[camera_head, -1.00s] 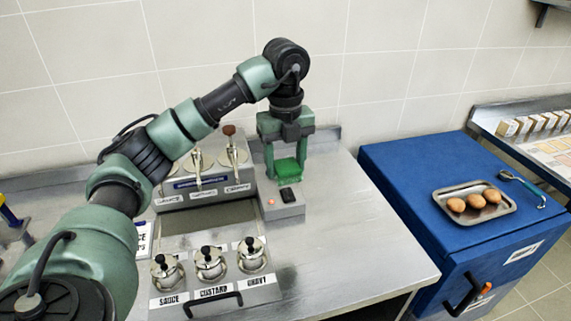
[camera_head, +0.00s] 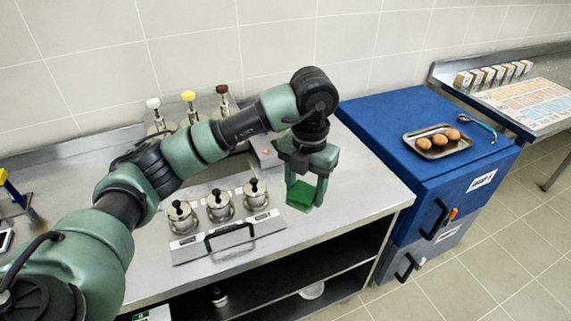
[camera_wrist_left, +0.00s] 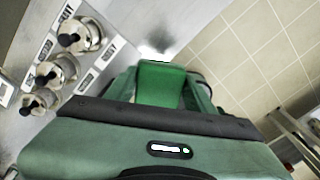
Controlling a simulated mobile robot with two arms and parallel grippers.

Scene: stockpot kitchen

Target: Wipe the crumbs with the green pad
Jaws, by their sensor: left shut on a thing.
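My left gripper (camera_head: 304,190) is shut on the green pad (camera_head: 298,196). It holds the pad near the front edge of the steel counter (camera_head: 366,190), to the right of the lidded pots. In the left wrist view the pad (camera_wrist_left: 160,82) sits between the fingers, with the counter's edge and the floor beyond it. I cannot tell whether the pad touches the counter. I cannot make out any crumbs. My right gripper is not in view.
Several lidded steel pots (camera_head: 219,204) stand in a holder with a black handle (camera_head: 229,236) left of the gripper. Pump dispensers (camera_head: 190,108) stand behind. A blue cabinet (camera_head: 385,120) on the right bears a tray (camera_head: 411,148) of eggs. Open shelves (camera_head: 290,277) lie below the counter.

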